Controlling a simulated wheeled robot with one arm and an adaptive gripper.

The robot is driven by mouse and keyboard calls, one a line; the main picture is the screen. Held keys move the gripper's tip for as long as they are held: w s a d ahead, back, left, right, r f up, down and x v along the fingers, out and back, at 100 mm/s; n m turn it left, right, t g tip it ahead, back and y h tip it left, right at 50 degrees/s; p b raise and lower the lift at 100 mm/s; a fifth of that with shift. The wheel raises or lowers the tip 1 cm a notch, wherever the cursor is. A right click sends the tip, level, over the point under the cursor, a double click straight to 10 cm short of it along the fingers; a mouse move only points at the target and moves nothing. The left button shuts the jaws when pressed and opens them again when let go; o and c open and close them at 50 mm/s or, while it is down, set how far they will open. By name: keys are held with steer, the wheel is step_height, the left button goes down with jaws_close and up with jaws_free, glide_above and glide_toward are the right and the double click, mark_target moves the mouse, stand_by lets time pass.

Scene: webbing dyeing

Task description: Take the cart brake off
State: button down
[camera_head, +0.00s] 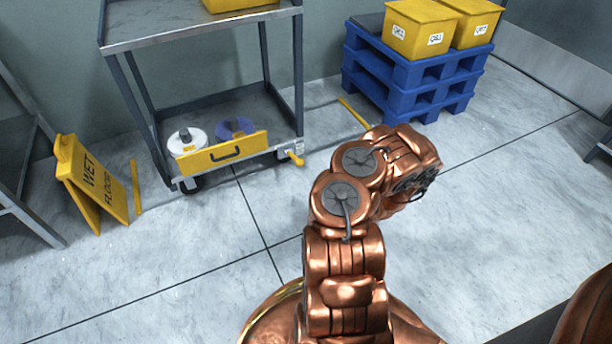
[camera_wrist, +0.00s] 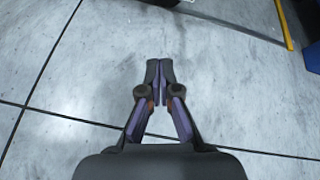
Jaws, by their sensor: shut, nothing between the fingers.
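The cart (camera_head: 205,36) is a grey metal trolley with an upper and a lower shelf, standing against the wall in the head view. A yellow lever (camera_head: 293,159), which looks like the brake, sticks out at the lower right front corner of the cart. A yellow panel with a black handle (camera_head: 222,153) spans the lower front. My gripper (camera_wrist: 160,64) is shut and empty above bare floor in the wrist view. In the head view the arm is to the right of the cart, apart from the lever, and the fingertips are hard to make out.
A yellow wet floor sign (camera_head: 88,180) stands left of the cart. Blue pallets (camera_head: 408,84) with yellow bins (camera_head: 418,30) stand at the right. A white spool (camera_head: 187,142) and a purple spool (camera_head: 235,127) lie on the lower shelf. The floor in front is clear.

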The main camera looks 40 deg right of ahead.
steer(key=shift+d+f, duration=0.1)
steer(key=shift+f, duration=0.05)
steer(key=w+d+f+b, duration=0.1)
steer(key=w+d+b, duration=0.1)
steer(key=w+b, duration=0.5)
steer(key=shift+w+f, duration=0.35)
steer(key=shift+w, duration=1.75)
steer(key=shift+r, duration=0.1)
